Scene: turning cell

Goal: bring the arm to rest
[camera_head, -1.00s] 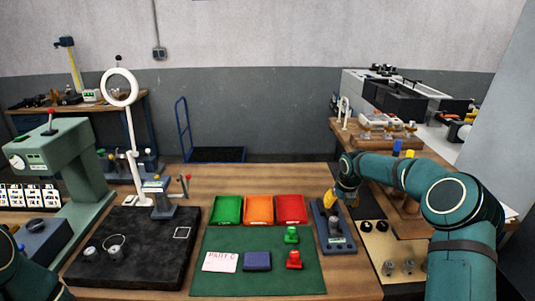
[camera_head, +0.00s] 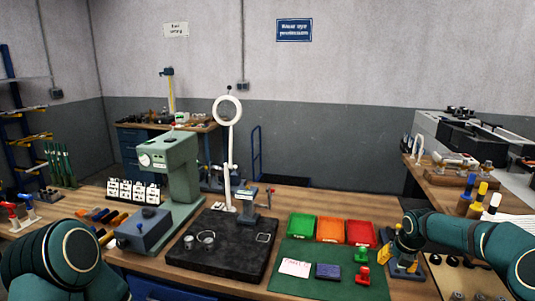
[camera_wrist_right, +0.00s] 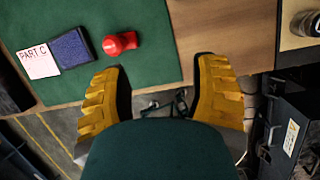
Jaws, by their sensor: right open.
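My right arm reaches in from the right edge in the head view. My right gripper (camera_head: 398,248), with yellow fingers, is beside the grey-blue fixture (camera_head: 406,270) right of the green mat; how high it is above the fixture I cannot tell. In the right wrist view the yellow fingers (camera_wrist_right: 158,95) are wide apart with nothing held between them. The green mat (camera_wrist_right: 150,58) and a red piece (camera_wrist_right: 120,43) show beyond the fingertips. My left arm shows at the lower left of the head view; its gripper is out of view.
On the mat are a PART C card (camera_head: 295,268), a dark blue block (camera_head: 328,271) and green and red pieces. Green, orange and red trays (camera_head: 330,229) stand behind. A ring lamp (camera_head: 228,150), black plate (camera_head: 215,255) and green press (camera_head: 175,160) stand left.

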